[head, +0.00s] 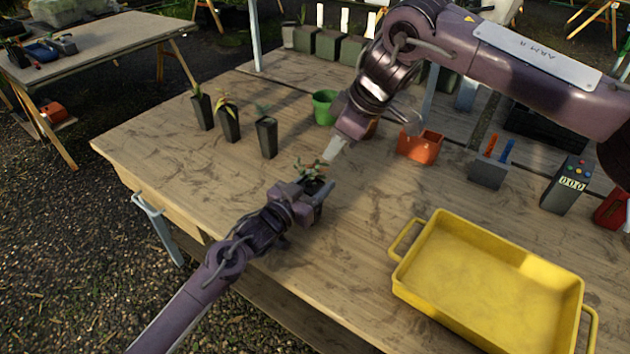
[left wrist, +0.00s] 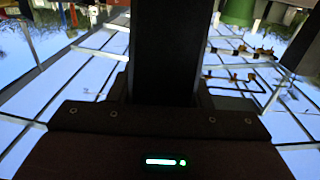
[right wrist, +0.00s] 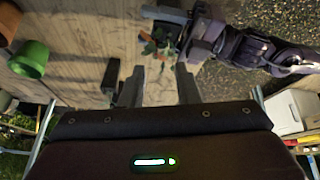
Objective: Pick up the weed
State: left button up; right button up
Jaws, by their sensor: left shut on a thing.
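My left gripper (head: 306,204) is shut on a dark square tube pot, which fills the middle of the left wrist view (left wrist: 168,50). A small plant with green and reddish leaves (head: 309,170) grows out of it. I cannot tell a weed apart from the plant's own leaves. The plant also shows in the right wrist view (right wrist: 156,44), beyond my fingertips. My right gripper (head: 335,148) is above and just beyond the plant, pointing down at the table. Its two fingers stand apart in the right wrist view (right wrist: 152,84), with nothing between them.
Three dark tube pots with seedlings (head: 266,137) stand at the table's left. A green pot (head: 324,108) and an orange container (head: 419,148) stand behind my right gripper. A yellow tray (head: 408,290) is at the front right. The wooden table (head: 190,190) is clear at the left front.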

aim_at(315, 165)
notch_tip(315, 165, up, 3)
jog(key=w+a+n+g+h, duration=0.1)
jog(key=n+h, duration=0.1)
jog(key=n, duration=1.4)
jog(key=w+a+n+g+h, duration=0.1)
jog(key=w+a+n, duration=0.1)
jog(key=n, duration=1.5)
jog(key=f, duration=0.6)
jog(key=shift+w+a+f, duration=0.25)
jog(key=f, duration=0.5)
jog(key=shift+a, duration=0.3)
